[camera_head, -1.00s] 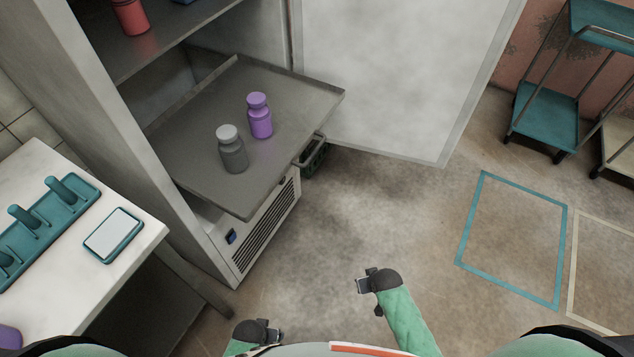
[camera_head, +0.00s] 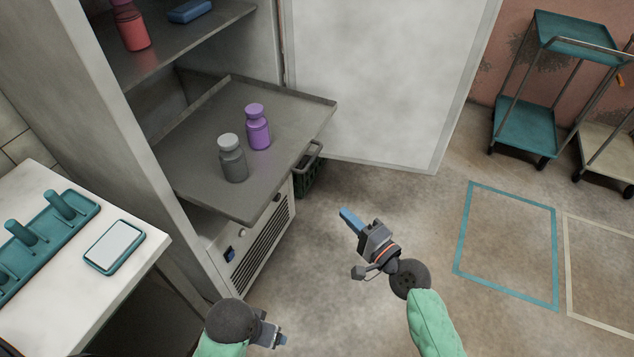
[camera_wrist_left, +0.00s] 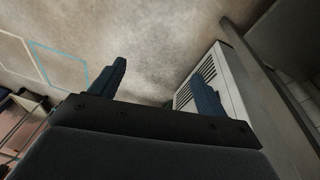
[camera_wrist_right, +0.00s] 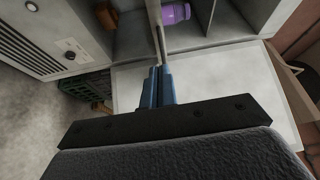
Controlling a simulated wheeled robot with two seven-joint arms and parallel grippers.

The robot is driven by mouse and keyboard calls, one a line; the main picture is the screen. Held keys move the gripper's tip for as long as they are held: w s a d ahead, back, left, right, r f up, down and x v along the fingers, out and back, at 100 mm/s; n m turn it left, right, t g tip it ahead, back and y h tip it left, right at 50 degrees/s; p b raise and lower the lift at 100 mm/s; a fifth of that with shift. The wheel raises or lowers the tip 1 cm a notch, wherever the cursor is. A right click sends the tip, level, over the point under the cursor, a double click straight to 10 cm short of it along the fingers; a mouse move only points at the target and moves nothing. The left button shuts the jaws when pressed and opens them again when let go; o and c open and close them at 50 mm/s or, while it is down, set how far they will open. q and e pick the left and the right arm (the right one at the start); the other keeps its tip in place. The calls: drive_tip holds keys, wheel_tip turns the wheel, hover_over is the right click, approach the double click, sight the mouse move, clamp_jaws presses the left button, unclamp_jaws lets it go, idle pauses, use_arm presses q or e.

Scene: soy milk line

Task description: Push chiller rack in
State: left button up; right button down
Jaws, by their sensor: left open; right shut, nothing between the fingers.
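The chiller rack (camera_head: 205,140) is a grey tray-like shelf pulled out of the chiller (camera_head: 255,260), tilting in the picture toward the lower right. A grey bottle (camera_head: 233,165) and a purple bottle (camera_head: 258,130) stand upright on it. My right gripper (camera_head: 348,218) is shut and empty, in front of and to the right of the rack, apart from it. Its closed blue fingers show in the right wrist view (camera_wrist_right: 158,88). My left gripper (camera_head: 280,340) is low near the bottom edge, below the rack. Its fingers are spread in the left wrist view (camera_wrist_left: 160,85).
The white chiller door (camera_head: 385,80) stands open to the right. A red bottle (camera_head: 132,32) is on the upper shelf. A white table (camera_head: 60,240) with a teal peg holder (camera_head: 45,235) is at left. A dark green crate (camera_head: 310,172) sits behind the rack's right corner. Open floor lies ahead.

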use_arm(q)
drive_tip(key=s+a+p+x, duration=0.1)
drive_tip(key=p+x, duration=0.3)
drive_tip(key=x, duration=1)
drive_tip(key=shift+a+f+g+y+p, duration=0.3)
drive_tip(key=shift+a+f, duration=0.05)
drive_tip(key=shift+a, duration=0.5)
use_arm(e)
drive_tip(key=x, duration=1.4)
drive_tip(key=shift+w+m, duration=0.2)
drive_tip(key=shift+m, duration=0.1)
use_arm(q)
drive_tip(key=shift+w, duration=0.15)
